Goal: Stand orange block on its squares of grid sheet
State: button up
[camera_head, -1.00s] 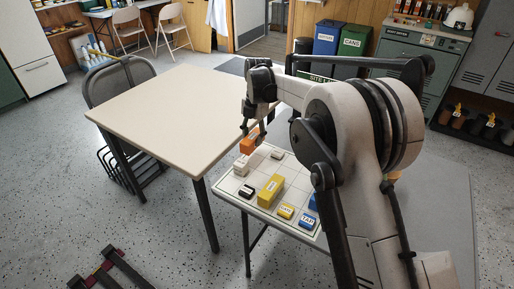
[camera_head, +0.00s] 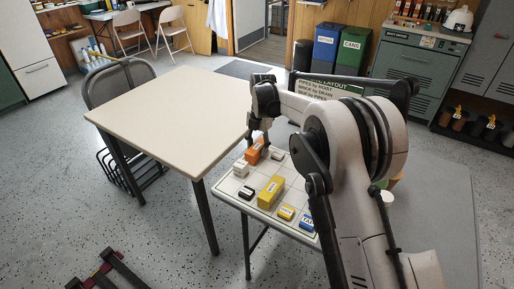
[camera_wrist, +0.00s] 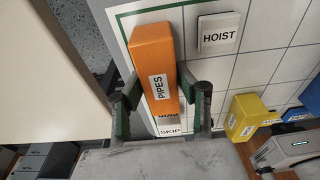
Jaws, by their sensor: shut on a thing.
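The orange block (camera_head: 254,152), labelled PIPES, is between the fingers of my gripper (camera_wrist: 163,103). My gripper is shut on it. In the wrist view the long orange block (camera_wrist: 153,60) covers part of the white grid sheet (camera_wrist: 258,69) near its green border. I cannot tell whether it touches the sheet. A HOIST tile (camera_wrist: 218,33) lies to its right, apart from it. A white piece marked SKIP (camera_wrist: 170,131) shows just below the block, partly hidden. In the head view the grid sheet (camera_head: 234,199) lies on a small table.
A large yellow block (camera_head: 270,191), a black block (camera_head: 246,192), a small yellow block (camera_head: 286,212) and a blue block (camera_head: 308,222) stand on the sheet. A bare beige table (camera_head: 165,115) adjoins at left.

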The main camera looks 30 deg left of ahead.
aim_at(260, 143)
jog(key=o, duration=1.2)
jog(key=r, duration=0.4)
jog(key=w+r+p, duration=0.1)
jog(key=r, duration=0.7)
jog(key=shift+w+p, duration=0.4)
